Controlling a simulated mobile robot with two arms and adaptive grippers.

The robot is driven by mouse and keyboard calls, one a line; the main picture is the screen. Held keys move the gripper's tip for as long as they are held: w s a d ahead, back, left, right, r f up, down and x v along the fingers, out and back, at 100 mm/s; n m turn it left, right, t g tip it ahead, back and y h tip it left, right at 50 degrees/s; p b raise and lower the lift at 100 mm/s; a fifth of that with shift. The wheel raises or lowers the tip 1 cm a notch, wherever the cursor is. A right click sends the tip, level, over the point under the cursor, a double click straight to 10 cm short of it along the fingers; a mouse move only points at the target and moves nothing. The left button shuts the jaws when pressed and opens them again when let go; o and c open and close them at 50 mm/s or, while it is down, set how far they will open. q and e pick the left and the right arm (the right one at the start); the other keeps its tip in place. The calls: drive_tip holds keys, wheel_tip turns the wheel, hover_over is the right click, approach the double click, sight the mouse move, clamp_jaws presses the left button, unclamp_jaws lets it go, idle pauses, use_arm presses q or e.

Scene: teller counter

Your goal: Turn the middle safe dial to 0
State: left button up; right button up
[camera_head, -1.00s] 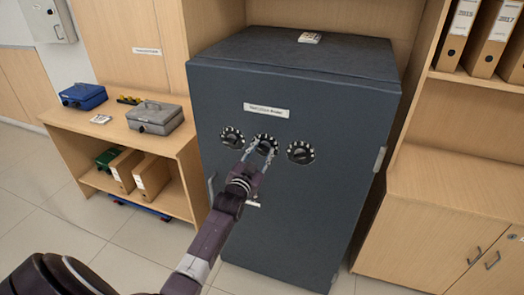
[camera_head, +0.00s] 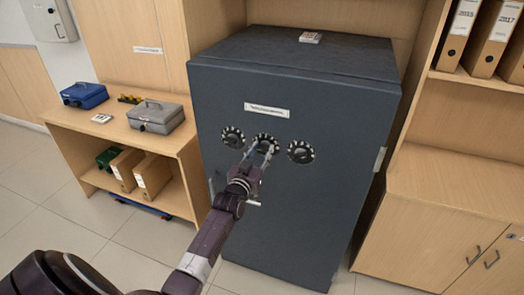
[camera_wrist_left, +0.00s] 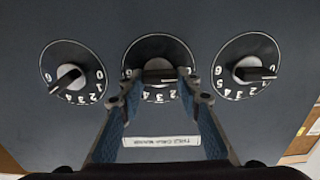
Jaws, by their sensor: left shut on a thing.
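The dark grey safe (camera_head: 290,220) has three round dials in a row on its door. The middle safe dial (camera_head: 264,138) has a black face with white marks. My left gripper (camera_head: 263,151) reaches it from below and is shut on its knob. In the left wrist view the middle dial (camera_wrist_left: 158,51) sits between the left and right dials, with the door label below them. There my left gripper's fingertips (camera_wrist_left: 160,79) sit at either end of the roughly level knob bar. The fingers hide part of the numbers, so I cannot read its setting.
The left dial (camera_head: 232,136) and right dial (camera_head: 300,151) are close on either side. A label (camera_head: 267,110) is above them. A low shelf (camera_head: 185,148) with cash boxes stands left, a wooden cabinet (camera_head: 430,220) right. The floor in front is open.

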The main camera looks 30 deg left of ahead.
use_arm(q)
drive_tip(key=o, duration=1.2)
drive_tip(key=shift+c, duration=0.2)
drive_tip(key=shift+s, duration=0.1)
drive_tip(key=v, duration=1.1)
drive_tip(key=shift+s, duration=0.4)
drive_tip(key=shift+f, duration=0.1)
